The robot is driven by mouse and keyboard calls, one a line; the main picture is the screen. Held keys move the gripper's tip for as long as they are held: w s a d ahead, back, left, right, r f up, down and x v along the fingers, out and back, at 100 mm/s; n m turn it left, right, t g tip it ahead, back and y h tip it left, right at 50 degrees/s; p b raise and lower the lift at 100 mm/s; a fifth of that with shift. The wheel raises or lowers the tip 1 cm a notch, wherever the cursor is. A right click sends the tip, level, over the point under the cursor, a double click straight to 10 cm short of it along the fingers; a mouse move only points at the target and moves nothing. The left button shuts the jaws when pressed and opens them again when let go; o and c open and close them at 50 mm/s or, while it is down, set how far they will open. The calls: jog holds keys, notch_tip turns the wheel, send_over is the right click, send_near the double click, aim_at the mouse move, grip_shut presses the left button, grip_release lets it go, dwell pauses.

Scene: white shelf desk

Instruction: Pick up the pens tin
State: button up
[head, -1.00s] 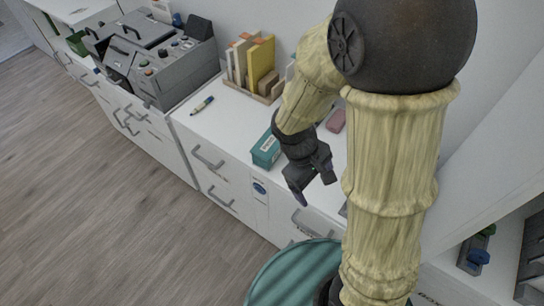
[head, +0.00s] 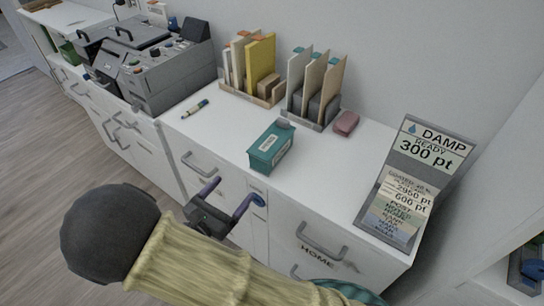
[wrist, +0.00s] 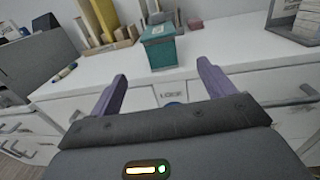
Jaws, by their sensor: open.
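The pens tin appears to be the teal box (head: 271,146) with a pale label, standing upright on the white desk top near its front edge. It also shows in the wrist view (wrist: 162,49), beyond and between my fingertips. My gripper (head: 226,195) is in front of the desk, at the drawer side, with its two purple fingers spread apart and pointing toward the tin. The gripper (wrist: 160,82) is empty, and a gap separates it from the tin. The tin's contents cannot be made out.
A marker pen (head: 195,108) lies left of the tin. File holders (head: 252,92) and (head: 314,112) stand behind, beside a pink block (head: 346,122). A grey machine (head: 155,65) stands left; a sign stand (head: 416,180) is at right. Desk space around the tin is clear.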

aim_at(258, 160)
jog(key=shift+w+d, duration=0.1)
jog(key=b+x, duration=0.1)
jog(key=x, duration=1)
jog(key=shift+w+d+b, duration=0.25)
jog(key=shift+b, duration=0.05)
jog(key=shift+w+d, duration=0.1)
jog(key=shift+w, duration=0.05)
jog(key=shift+w, duration=0.1)
jog(key=b+x, duration=0.1)
jog(key=x, duration=0.4)
jog(key=c, duration=1.1)
